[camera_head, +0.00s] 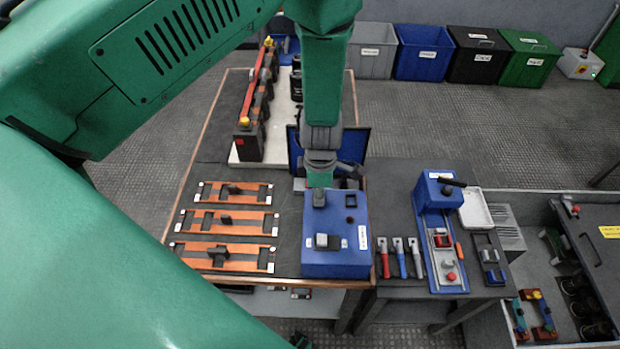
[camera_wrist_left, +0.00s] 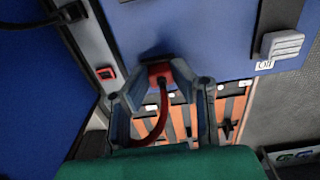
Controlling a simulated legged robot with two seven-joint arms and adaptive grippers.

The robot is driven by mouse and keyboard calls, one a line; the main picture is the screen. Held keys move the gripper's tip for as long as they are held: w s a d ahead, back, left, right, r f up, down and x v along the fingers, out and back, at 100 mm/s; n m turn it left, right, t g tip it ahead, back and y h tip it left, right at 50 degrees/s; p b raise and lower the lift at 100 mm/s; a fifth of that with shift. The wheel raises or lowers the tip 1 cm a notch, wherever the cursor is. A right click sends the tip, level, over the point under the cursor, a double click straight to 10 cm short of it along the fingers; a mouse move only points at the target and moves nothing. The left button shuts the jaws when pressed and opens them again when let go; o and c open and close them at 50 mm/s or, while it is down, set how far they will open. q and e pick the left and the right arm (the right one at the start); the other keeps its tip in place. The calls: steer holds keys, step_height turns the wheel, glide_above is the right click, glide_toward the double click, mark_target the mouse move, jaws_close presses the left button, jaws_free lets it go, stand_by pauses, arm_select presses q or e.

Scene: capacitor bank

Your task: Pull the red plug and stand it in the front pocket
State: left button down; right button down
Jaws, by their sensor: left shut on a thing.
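My left gripper (camera_wrist_left: 160,78) is shut on the red plug (camera_wrist_left: 160,70) in the left wrist view, with its fingers on either side. A dark red cable (camera_wrist_left: 160,112) hangs down from the plug. The plug is close against a blue face (camera_wrist_left: 210,45); I cannot tell whether it is seated. In the head view my left gripper (camera_head: 348,172) is partly hidden by my own arm, behind the blue box (camera_head: 330,262), and the plug cannot be made out. The front pocket cannot be identified for sure. My right gripper is not in view.
A grey lever (camera_wrist_left: 283,44) beside an "Off" label is at right in the left wrist view. Copper bars (camera_head: 222,256) lie left of the blue box. Several handled tools (camera_head: 400,258) and a blue fixture (camera_head: 440,215) are on the right. Bins (camera_head: 423,53) stand behind.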

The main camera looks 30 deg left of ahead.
arm_select(q)
steer(key=shift+s+d+f, duration=0.15)
steer(key=shift+s+f, duration=0.35)
steer(key=shift+f, duration=0.1)
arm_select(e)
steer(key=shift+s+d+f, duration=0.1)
arm_select(q)
steer(key=c, duration=1.3)
jaws_free()
steer(key=shift+w+f, duration=0.3)
steer(key=shift+w, duration=0.15)
steer(key=shift+a, duration=0.2)
steer(key=shift+r, duration=0.15)
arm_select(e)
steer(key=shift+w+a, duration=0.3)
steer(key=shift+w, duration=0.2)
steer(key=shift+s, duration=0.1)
arm_select(q)
steer(key=shift+r, duration=0.15)
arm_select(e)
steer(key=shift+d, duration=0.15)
